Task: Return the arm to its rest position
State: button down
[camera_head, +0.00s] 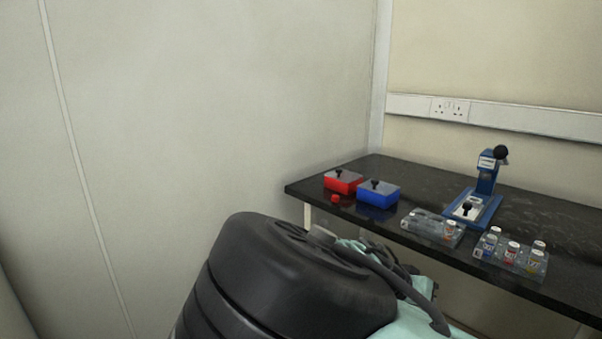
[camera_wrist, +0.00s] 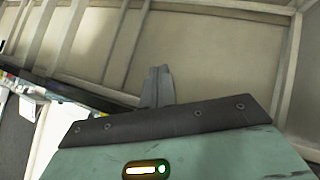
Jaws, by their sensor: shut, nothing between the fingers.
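My gripper (camera_wrist: 157,86) shows in the wrist view with its two grey fingers together and nothing between them. It points up over a blurred, tilted background of wall panels and touches nothing that I can see. In the head view my dark, thick arm fills the lower middle, and the gripper's fingers cannot be made out there.
A black bench (camera_head: 400,167) stands at the right. The left wall side is bare.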

jog(key=s+a+f+n+g+y, duration=0.3)
jog(key=s+f+g+y, duration=0.1)
jog(key=s, duration=0.6)
jog(key=s+a+r+n+y, duration=0.6)
jog(key=s+a+r+n, duration=0.3)
jog(key=s+r, duration=0.4)
jog(key=s+r+n+t+p, duration=0.1)
jog(key=s+r+n+p, duration=0.2)
jog(key=r+p, duration=1.5)
notch_tip(320, 180, up, 3)
jog(key=shift+s+d+r, duration=0.1)
jog(key=shift+s+d, duration=0.15)
jog(key=shift+d, duration=0.05)
